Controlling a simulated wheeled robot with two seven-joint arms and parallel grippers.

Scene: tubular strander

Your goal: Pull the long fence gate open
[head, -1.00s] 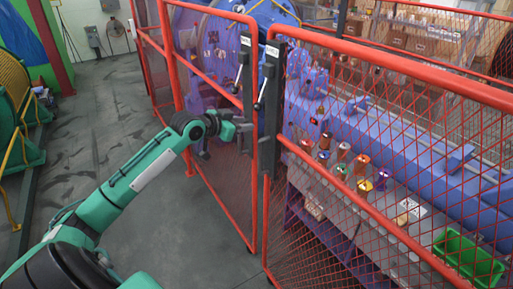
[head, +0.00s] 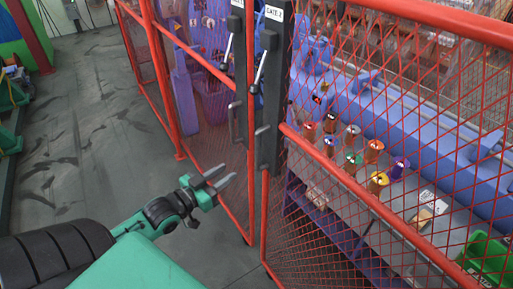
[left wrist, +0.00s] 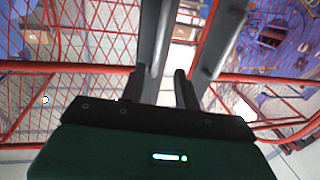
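Two red mesh gate panels meet at dark posts in the head view. The right panel (head: 372,203) runs toward me and out of frame; its post (head: 271,85) carries a label reading like "GATE 2", a lever and a dark pull handle (head: 261,143). The left panel (head: 208,124) has a similar post with a handle (head: 233,121). I cannot tell which panel is the long gate. My left gripper (head: 227,173) is open and empty, low in front of the left panel and apart from both handles. In the left wrist view its open fingers (left wrist: 168,85) point toward the dark posts. My right gripper is out of view.
Behind the mesh stands a blue machine (head: 405,118) with several coloured spools. A green bin (head: 486,258) sits at the lower right. The grey floor (head: 90,120) to the left is largely clear. Green equipment stands at the far left edge.

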